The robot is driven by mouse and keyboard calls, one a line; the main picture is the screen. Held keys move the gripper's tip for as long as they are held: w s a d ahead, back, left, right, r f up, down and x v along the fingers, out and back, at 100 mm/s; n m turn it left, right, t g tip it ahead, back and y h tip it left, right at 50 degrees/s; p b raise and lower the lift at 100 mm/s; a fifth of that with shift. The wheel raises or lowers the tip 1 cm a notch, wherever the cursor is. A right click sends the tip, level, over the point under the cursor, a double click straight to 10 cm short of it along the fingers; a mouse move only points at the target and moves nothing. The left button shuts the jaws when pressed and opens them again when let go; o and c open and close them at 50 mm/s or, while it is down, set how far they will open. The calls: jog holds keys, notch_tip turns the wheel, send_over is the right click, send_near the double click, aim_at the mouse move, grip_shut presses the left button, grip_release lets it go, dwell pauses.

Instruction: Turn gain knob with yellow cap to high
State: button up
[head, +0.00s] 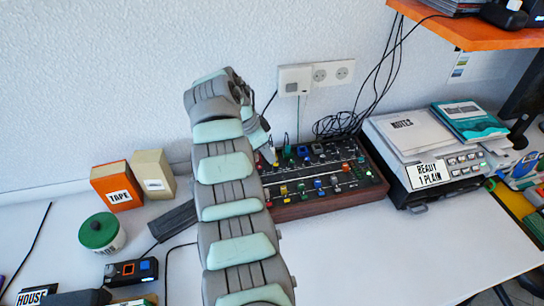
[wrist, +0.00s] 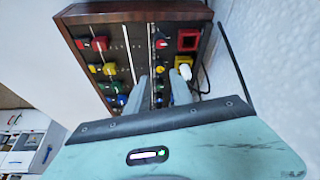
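The mixer (head: 325,203) is a dark box with a wooden rim and several coloured knobs; it also shows in the wrist view (wrist: 64,30). One yellow-capped knob (head: 284,189) shows near its front left in the head view. In the wrist view there are yellow caps at the left (wrist: 109,69) and at the upper right (wrist: 183,61); I cannot tell which is the gain knob. My gripper (wrist: 161,84) is over the panel, its two fingers apart with a gap between them. The fingers hide some knobs, and contact with any knob is unclear.
A scale-like device (head: 430,172) with papers stands right of the mixer. Black cables (head: 342,124) hang behind it. An orange shelf (head: 478,34) overhangs at upper right. An orange box (head: 117,186) and a green-lidded tub (head: 99,232) stand left. The front right desk (head: 400,262) is clear.

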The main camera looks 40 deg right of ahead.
jog(key=p+v, duration=0.1)
jog(key=v, duration=0.3)
jog(key=shift+a+r, duration=0.15)
jog(key=shift+r, duration=0.25)
jog(key=shift+o, duration=0.2)
